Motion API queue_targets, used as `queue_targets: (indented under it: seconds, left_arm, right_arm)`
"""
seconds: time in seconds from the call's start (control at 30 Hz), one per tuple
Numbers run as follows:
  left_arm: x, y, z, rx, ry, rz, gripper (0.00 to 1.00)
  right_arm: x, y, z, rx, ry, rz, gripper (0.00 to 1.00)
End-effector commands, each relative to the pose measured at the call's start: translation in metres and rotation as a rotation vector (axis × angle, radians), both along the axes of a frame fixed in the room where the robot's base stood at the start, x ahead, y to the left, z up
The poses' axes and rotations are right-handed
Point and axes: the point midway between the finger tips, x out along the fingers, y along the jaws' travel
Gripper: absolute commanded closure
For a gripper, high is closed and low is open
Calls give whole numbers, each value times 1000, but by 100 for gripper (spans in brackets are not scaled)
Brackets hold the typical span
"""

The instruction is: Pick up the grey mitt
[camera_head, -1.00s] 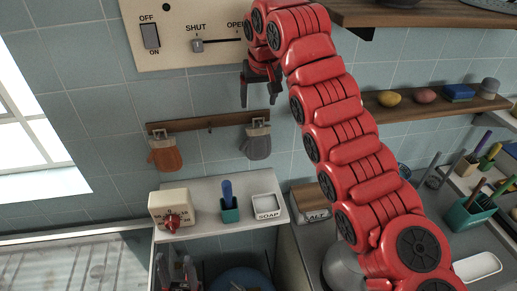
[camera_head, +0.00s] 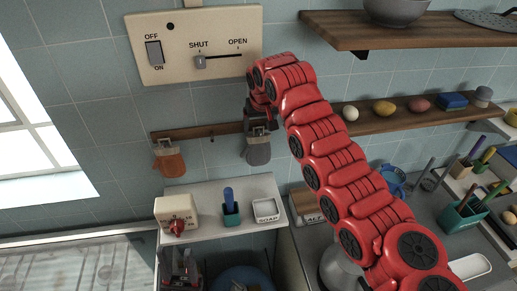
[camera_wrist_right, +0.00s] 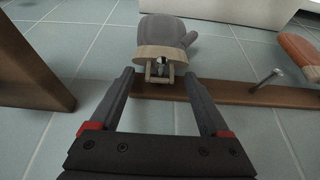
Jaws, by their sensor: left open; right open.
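The grey mitt (camera_head: 257,152) hangs by its pale cuff from the wooden peg rail (camera_head: 200,131) on the tiled wall. In the right wrist view the grey mitt (camera_wrist_right: 165,30) shows with its cuff and loop on a peg, ahead of the fingers. My right gripper (camera_head: 258,128) is at the top of the mitt. In the right wrist view the right gripper (camera_wrist_right: 165,85) is open, its fingers on either side of the cuff's loop and apart from it. My left gripper (camera_head: 183,280) is low at the bottom edge, open, below the counter shelf.
An orange mitt (camera_head: 168,160) hangs on the same rail to the left. A switch panel (camera_head: 195,45) is above, a wooden shelf (camera_head: 400,122) to the right.

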Motion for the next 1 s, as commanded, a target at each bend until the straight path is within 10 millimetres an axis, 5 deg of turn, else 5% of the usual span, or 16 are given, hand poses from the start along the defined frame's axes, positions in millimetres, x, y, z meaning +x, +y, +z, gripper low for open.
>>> queue_targets:
  seconds: [0.07, 0.47, 1.0]
  left_arm:
    - [0, 0, 0, 0, 0, 0, 50]
    - [0, 0, 0, 0, 0, 0, 50]
    - [0, 0, 0, 0, 0, 0, 50]
  right_arm:
    - [0, 0, 0, 0, 0, 0, 25]
    - [0, 0, 0, -1, 1, 1, 97]
    - [-1, 1, 0, 0, 2, 1, 100]
